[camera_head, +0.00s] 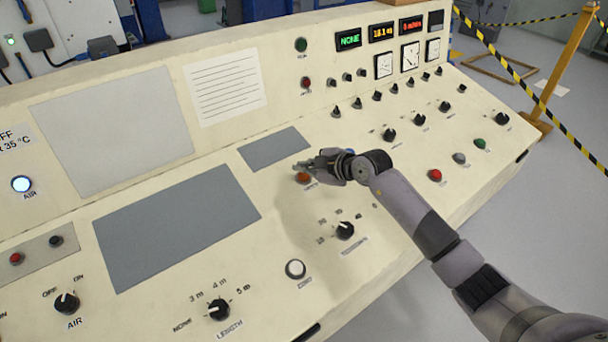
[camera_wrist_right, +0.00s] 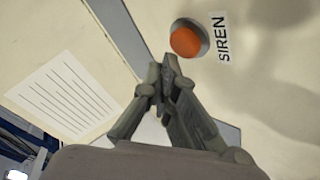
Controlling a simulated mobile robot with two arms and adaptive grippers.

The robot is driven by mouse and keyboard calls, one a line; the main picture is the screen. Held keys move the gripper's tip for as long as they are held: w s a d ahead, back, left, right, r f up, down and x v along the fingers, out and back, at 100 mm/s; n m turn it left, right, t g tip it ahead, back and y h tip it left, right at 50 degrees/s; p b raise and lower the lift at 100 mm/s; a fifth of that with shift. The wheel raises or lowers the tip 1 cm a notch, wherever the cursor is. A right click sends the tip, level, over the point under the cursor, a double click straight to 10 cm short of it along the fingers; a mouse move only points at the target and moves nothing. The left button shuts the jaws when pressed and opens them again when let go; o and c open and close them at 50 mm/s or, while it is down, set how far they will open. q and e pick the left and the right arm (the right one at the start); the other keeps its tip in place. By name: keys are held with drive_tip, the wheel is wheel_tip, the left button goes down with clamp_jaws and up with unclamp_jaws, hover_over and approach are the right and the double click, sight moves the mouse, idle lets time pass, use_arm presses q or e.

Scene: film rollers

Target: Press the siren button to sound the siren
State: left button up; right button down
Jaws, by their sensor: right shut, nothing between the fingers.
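The siren button (camera_head: 303,178) is a round orange-red button in a grey ring on the cream control panel. In the right wrist view the siren button (camera_wrist_right: 185,40) sits just beyond my fingertips, with the label SIREN (camera_wrist_right: 224,38) beside it. My right gripper (camera_head: 300,165) is at the button in the head view, and its arm comes in from the lower right. In the wrist view the right gripper (camera_wrist_right: 168,68) has its fingertips together, with nothing between them. The tips look apart from the button there, but I cannot tell the exact gap. My left gripper is not in view.
The sloped console (camera_head: 300,240) carries several knobs and a white button (camera_head: 295,269). A red button (camera_head: 435,175) and a green button (camera_head: 479,144) are to the right. A grey panel (camera_head: 274,148) lies just left of the gripper. Striped barrier tape (camera_head: 510,72) hangs behind, right.

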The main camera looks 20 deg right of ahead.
drive_tip(key=shift+f, duration=0.1)
drive_tip(key=shift+f, duration=0.25)
drive_tip(key=shift+w, duration=0.1)
drive_tip(key=shift+f, duration=0.6)
idle(1.0)
drive_tip(key=shift+r+p, duration=0.9)
drive_tip(key=shift+p, duration=0.5)
drive_tip(key=r+p, duration=0.2)
drive_tip(key=p, duration=0.1)
drive_tip(key=s+r+p, duration=0.1)
drive_tip(key=r+p, duration=0.2)
drive_tip(key=shift+s+d+p, duration=0.2)
drive_tip(key=shift+p, duration=0.1)
